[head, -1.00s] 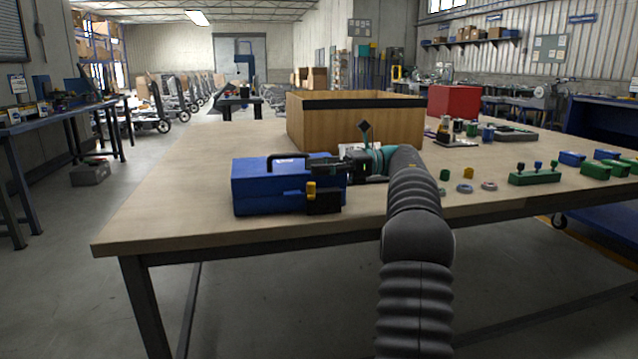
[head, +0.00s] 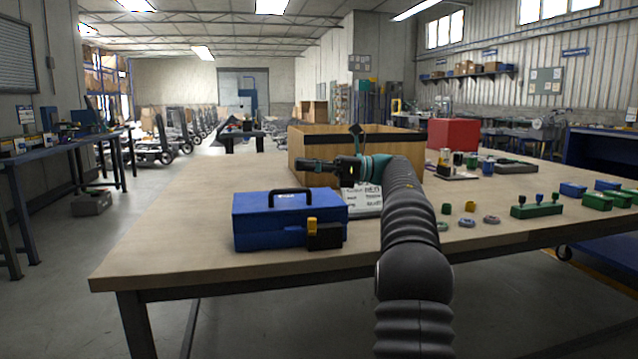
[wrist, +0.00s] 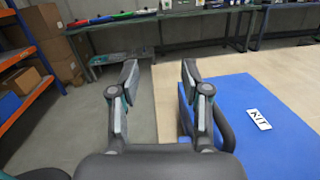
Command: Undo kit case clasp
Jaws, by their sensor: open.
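A blue kit case (head: 270,224) with a black top handle stands closed near the front left edge of the table. Its yellow clasp (head: 311,227) sits beside a black block on the front face, at the right end. My gripper (head: 308,165) is in the air above and behind the case's right part, apart from it. In the wrist view my gripper (wrist: 160,75) is open with nothing between its fingers. The case's blue lid (wrist: 265,120) with a white KIT label shows below and to the right there. The clasp is not visible in the wrist view.
A wooden bin (head: 350,141) stands behind my gripper, and a printed sheet (head: 362,198) lies right of the case. A red box (head: 453,135), green blocks (head: 537,207) and small rings are farther right. The table left of the case is clear.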

